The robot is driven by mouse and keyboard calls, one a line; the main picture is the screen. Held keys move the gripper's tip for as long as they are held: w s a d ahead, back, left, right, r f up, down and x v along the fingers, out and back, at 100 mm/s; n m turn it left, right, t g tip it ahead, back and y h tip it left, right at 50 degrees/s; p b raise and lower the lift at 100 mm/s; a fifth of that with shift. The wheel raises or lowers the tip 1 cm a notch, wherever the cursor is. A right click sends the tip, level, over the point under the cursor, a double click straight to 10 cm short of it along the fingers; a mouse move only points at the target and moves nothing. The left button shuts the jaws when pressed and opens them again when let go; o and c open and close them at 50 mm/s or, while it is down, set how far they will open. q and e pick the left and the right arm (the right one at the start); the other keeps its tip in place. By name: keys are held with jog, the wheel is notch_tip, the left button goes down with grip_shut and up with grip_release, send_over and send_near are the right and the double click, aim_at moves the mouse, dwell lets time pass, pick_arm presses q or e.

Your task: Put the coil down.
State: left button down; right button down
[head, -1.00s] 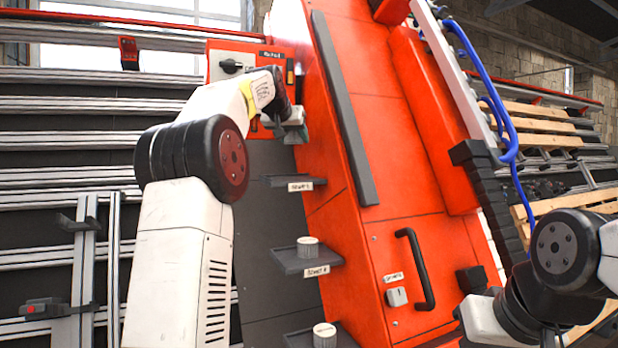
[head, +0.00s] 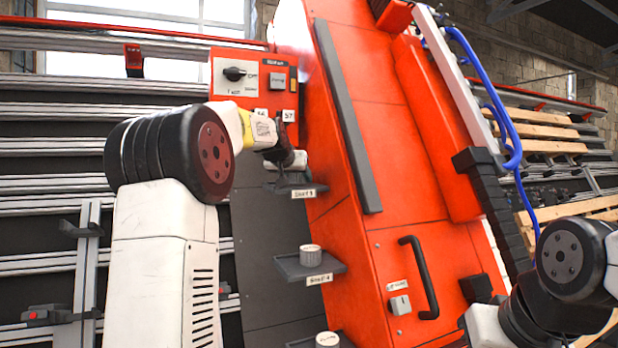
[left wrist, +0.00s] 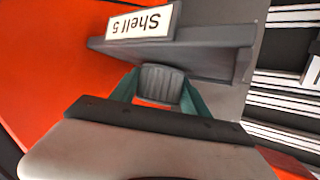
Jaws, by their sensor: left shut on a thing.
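My left gripper (head: 284,179) is at the upper shelf, Shelf 5 (head: 304,193), on the side of the orange machine. In the left wrist view its green fingers (left wrist: 160,80) are shut on a grey ribbed piece, the coil (left wrist: 161,86). The coil is upright and close over the Shelf 5 plate (left wrist: 215,52), whose label appears upside down there. I cannot tell whether the coil touches the plate. In the head view the coil is hidden by the gripper. My right arm is at the lower right, but its fingers do not show.
A lower shelf, Shelf 4 (head: 288,267), bears a pale round piece (head: 310,254). Another round piece (head: 327,340) stands on a shelf below. A control box (head: 245,75) with a rotary switch is above. The orange machine wall (head: 385,150) bounds the right side.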

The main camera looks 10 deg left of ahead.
pick_arm(q)
jog(key=shift+f, duration=0.2)
jog(key=c, duration=0.5)
grip_release()
jog(key=shift+f, duration=0.15)
jog(key=shift+r, duration=0.3)
jog(key=d+v, duration=0.1)
jog(key=v, duration=1.1)
jog(key=s+d+f+g, duration=0.2)
jog(key=s+f, duration=0.7)
jog(key=s, duration=0.2)
jog(key=s+d+f+g+h, duration=0.1)
jog(key=s+d+f+g, duration=0.1)
jog(key=s+f, duration=0.7)
jog(key=s+d+f+g, duration=0.2)
jog(key=s+d+f, duration=0.1)
jog(key=s+f, duration=0.7)
jog(key=shift+s+d+g, duration=0.1)
jog(key=shift+s+g, duration=0.2)
jog(key=shift+s, duration=1.7)
